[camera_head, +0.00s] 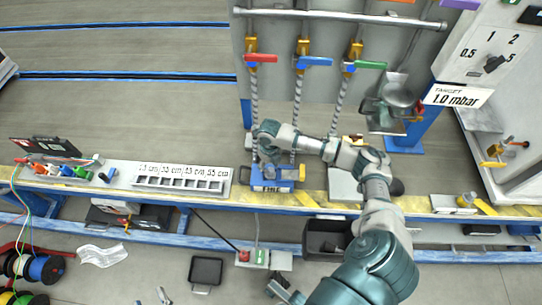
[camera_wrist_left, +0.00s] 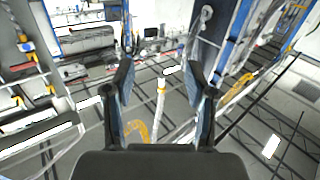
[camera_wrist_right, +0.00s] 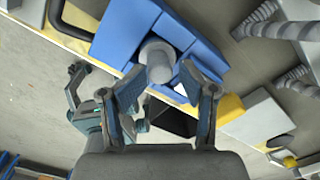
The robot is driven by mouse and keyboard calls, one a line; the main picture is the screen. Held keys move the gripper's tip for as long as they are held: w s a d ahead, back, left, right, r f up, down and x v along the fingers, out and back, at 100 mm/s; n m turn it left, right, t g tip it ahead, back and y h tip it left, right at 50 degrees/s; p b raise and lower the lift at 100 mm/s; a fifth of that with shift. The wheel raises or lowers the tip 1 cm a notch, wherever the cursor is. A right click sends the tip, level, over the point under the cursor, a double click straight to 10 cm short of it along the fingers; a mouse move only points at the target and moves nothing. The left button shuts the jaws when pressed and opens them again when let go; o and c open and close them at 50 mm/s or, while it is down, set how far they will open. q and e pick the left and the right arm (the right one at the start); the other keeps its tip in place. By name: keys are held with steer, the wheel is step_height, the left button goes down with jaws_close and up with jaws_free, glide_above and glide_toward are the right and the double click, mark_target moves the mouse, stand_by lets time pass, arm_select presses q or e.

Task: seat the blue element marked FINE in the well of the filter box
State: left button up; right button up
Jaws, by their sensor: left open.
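I cannot tell whether that box is the filter box; no well shows clearly. My left gripper (camera_wrist_left: 161,70) is open and empty, away from the bench.
A white slotted rack (camera_head: 182,178) lies on the bench to the left. Behind the element, hoses hang below red, blue and green valve handles (camera_head: 315,62). A black bin (camera_head: 326,238) stands below the bench. A panel with a dial (camera_head: 494,63) is at the right.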

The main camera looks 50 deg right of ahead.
step_height(320, 180, up, 9)
steer(key=p, duration=0.2)
steer(key=s+a+f+m+t+y, duration=0.15)
steer(key=a+f+m, duration=0.25)
steer(key=a, duration=0.4)
steer(key=s+a+f+m+t+y, duration=0.1)
steer(key=s+a+f+m+t, duration=0.2)
steer(key=a, duration=0.6)
steer(key=s+a+f+m+t+y, duration=0.1)
steer(key=s+a+f+m+y, duration=0.1)
steer(key=a+f+m, duration=0.45)
arm_select(q)
steer(key=s+a+f+g+y, duration=0.1)
steer(key=s+a+f+g, duration=0.1)
steer(key=f+g, duration=0.3)
steer(key=shift+s+f+g+y, duration=0.3)
steer(key=shift+s+f+y, duration=0.1)
steer(key=shift+s+f, duration=0.35)
arm_select(e)
steer(key=s+a+r+m+t+h, duration=0.1)
steer(key=s+r+m+t, duration=0.2)
steer(key=m, duration=0.6)
steer(key=s+a+r+m+t, duration=0.1)
steer(key=s+r+m+t, duration=0.2)
steer(key=r+m, duration=0.4)
steer(key=shift+s+r+m+h, duration=0.35)
steer(key=shift+s+m, duration=0.35)
steer(key=shift+m, duration=0.35)
